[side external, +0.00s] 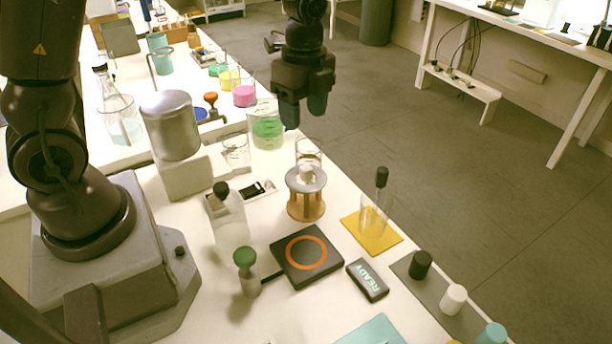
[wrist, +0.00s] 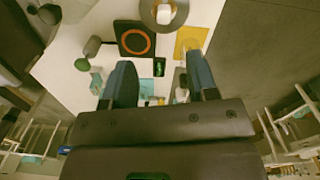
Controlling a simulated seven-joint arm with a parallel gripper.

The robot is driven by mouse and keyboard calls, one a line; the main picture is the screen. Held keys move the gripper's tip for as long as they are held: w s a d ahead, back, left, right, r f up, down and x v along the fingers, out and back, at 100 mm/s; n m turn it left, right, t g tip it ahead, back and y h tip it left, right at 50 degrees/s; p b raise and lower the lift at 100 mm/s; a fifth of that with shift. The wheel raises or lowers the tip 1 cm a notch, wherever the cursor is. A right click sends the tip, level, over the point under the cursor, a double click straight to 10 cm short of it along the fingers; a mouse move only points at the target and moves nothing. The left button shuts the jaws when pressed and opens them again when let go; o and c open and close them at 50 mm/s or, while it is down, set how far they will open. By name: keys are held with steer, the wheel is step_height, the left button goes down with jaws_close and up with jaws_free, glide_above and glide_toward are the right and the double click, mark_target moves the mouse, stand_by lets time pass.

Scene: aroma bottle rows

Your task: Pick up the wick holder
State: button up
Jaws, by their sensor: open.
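My gripper (side external: 303,108) is open and empty, its blue-grey fingers pointing down, high above the table's far right edge. In the wrist view its two fingers (wrist: 160,75) stand wide apart. No part is plainly marked as the wick holder, so I cannot tell which it is. A small white piece (side external: 306,173) sits on a round metal plate over a wooden-legged stand (side external: 306,207), lower in the picture than my gripper and apart from it. The white piece (wrist: 164,14) also shows at the top of the wrist view. A clear glass with a dark-topped stick (side external: 381,178) stands on a yellow mat (side external: 362,235).
A black pad with an orange ring (side external: 307,254), a READY display (side external: 367,280), a green-capped bottle (side external: 246,273) and a black-capped bottle (side external: 228,217) stand nearby. Black, white and teal caps line a grey strip (side external: 398,265). Glass beakers stand behind the stand. Floor lies right of the table.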

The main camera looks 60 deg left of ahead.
mark_target(306, 168)
steer(key=f+m, duration=0.1)
steer(key=f, duration=0.5)
steer(key=f+m, duration=0.1)
steer(key=f, duration=0.5)
steer(key=shift+w+d+f+m, duration=0.1)
steer(key=shift+w+f+m, duration=0.15)
steer(key=shift+m, duration=0.15)
jaws_close()
